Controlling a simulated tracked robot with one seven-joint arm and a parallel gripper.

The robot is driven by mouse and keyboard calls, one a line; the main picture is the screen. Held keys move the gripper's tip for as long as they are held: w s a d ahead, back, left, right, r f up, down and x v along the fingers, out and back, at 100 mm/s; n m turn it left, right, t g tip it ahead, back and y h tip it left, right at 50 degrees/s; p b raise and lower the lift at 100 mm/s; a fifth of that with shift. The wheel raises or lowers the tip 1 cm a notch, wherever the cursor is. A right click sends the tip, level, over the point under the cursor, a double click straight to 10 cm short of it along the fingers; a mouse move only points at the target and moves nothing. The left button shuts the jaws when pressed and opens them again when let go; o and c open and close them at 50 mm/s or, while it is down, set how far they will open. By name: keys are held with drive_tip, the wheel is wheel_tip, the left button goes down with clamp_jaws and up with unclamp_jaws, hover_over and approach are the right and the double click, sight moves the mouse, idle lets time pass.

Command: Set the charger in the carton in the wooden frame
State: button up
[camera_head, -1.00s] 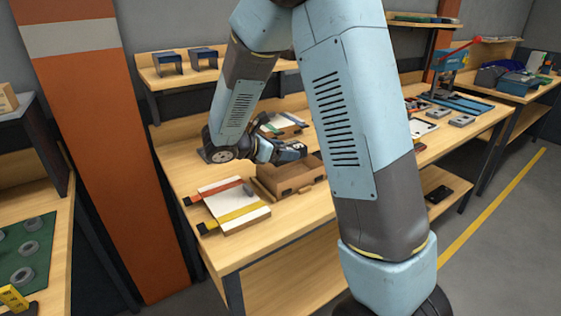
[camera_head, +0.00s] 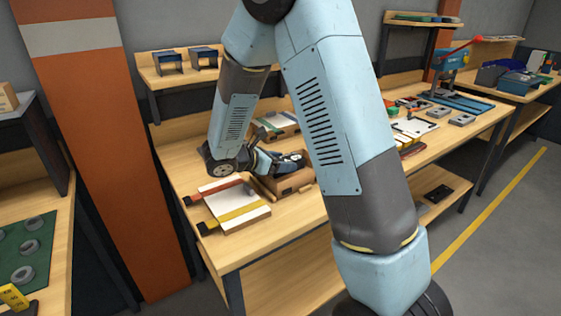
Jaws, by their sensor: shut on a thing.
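My gripper (camera_head: 290,162) is low over the open brown carton (camera_head: 292,184) on the workbench. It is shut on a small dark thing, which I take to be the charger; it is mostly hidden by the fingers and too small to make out. Whether it touches the carton's floor cannot be told. The gripper covers much of the carton's opening. The wooden frame around the carton's foot hardly shows from here.
A white board with red and yellow strips (camera_head: 232,204) lies left of the carton. My own arm hides the bench right of the carton. Tools and a red-handled press (camera_head: 458,56) stand farther right.

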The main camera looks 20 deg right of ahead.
drive_tip(key=shift+f, duration=0.2)
drive_tip(key=o, duration=1.3)
drive_tip(key=shift+r, duration=0.1)
drive_tip(key=shift+r, duration=0.25)
drive_tip(key=v, duration=1.2)
drive_tip(key=s+d+r+m+g+y, duration=0.4)
drive_tip(key=s+d+r+m+y, duration=0.3)
drive_tip(key=s+d+m, duration=0.4)
drive_tip(key=s+d+r+m+t+y, duration=0.2)
drive_tip(key=s+r+m+t+y, duration=0.3)
drive_tip(key=s+m, duration=0.5)
drive_tip(key=shift+s+r+m+y, duration=0.3)
drive_tip(key=shift+s+r+y, duration=0.1)
drive_tip(key=shift+s+r, duration=0.9)
